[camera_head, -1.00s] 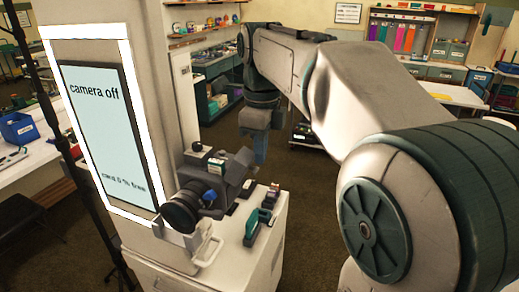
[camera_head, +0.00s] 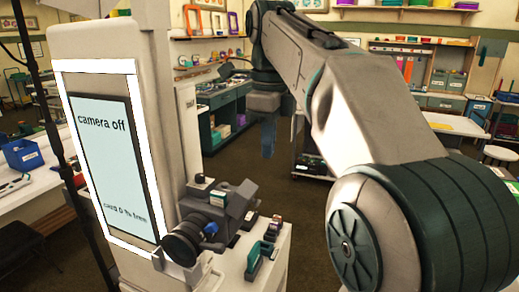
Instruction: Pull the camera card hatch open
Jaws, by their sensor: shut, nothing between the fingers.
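The camera (camera_head: 218,212) is a dark grey body with a black lens at its front left, on a white stand beside the booth column. Its card hatch cannot be made out from this side. My gripper (camera_head: 268,145) hangs pointing down, behind and to the right of the camera in the picture, apart from it. Its fingers look closed together, with nothing held. The booth screen (camera_head: 105,165) reads "camera off", with a smaller line about the card below it.
Small green and dark items (camera_head: 262,255) stand on the white stand top (camera_head: 283,245) right of the camera. A blue bin (camera_head: 22,155) sits on a white table at left. A dark cart (camera_head: 312,165) stands behind my arm. Open floor lies behind the stand.

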